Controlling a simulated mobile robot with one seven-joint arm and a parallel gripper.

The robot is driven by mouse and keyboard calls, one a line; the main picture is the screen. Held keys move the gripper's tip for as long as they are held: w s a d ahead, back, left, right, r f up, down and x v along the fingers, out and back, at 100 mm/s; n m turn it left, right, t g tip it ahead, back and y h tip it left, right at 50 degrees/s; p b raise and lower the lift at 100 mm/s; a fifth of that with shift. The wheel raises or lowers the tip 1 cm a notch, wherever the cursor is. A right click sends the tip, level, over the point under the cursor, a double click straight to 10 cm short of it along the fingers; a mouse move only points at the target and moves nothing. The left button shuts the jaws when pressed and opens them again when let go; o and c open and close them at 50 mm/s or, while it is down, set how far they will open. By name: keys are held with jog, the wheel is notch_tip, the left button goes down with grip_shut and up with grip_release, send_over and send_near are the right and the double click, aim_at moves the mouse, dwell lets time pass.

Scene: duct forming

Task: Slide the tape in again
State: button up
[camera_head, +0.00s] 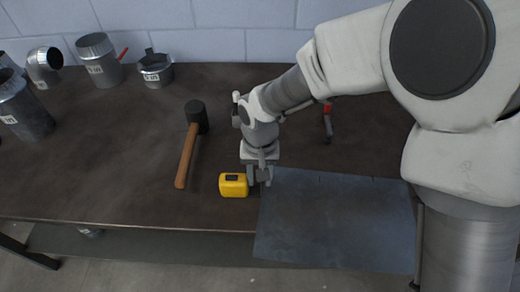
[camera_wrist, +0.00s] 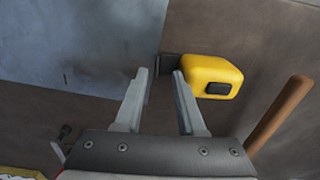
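A yellow tape measure (camera_head: 233,185) with a dark patch lies on the brown table near its front edge, left of the grey metal sheet. It also shows in the wrist view (camera_wrist: 210,76). A short dark piece (camera_wrist: 171,67) sticks out of its left side toward the sheet. My gripper (camera_head: 259,183) points down just right of the tape measure's body. In the wrist view my gripper (camera_wrist: 161,72) is open, its two fingers apart with nothing seen gripped between them. The dark piece lies just beyond the fingertips; I cannot tell whether they touch it.
The grey sheet (camera_head: 335,220) lies right of the tape measure and overhangs the front edge. A mallet (camera_head: 187,155) lies to the left. A red-handled tool (camera_head: 327,122) lies behind the sheet. Several metal duct pieces (camera_head: 98,60) stand at the back left.

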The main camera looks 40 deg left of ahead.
aim_at(260, 191)
notch_tip(260, 191, up, 15)
jog(key=p, duration=0.1)
jog(key=shift+f, duration=0.1)
dwell(0.4)
jog(key=w+d+r+m+t, duration=0.1)
jog(key=w+d+r, duration=0.15)
jog(key=d, duration=0.45)
jog(key=w+d+r+m+t, duration=0.1)
jog(key=d+r, duration=0.2)
jog(key=d, duration=0.4)
jog(key=w+d+r+m+t, duration=0.1)
jog(key=w+d+r, duration=0.15)
jog(key=d, duration=0.55)
jog(key=s+d+r+m+t, duration=0.1)
jog(key=s+d+m, duration=0.1)
jog(key=d, duration=0.6)
jog(key=s+d+m+t, duration=0.1)
jog(key=s+d, duration=0.4)
jog(key=d, duration=0.3)
jog(key=shift+s+d+r+m+t, duration=0.2)
jog(key=shift+s+r+m+t, duration=0.1)
jog(key=shift+r+m, duration=0.1)
jog(key=shift+a, duration=0.15)
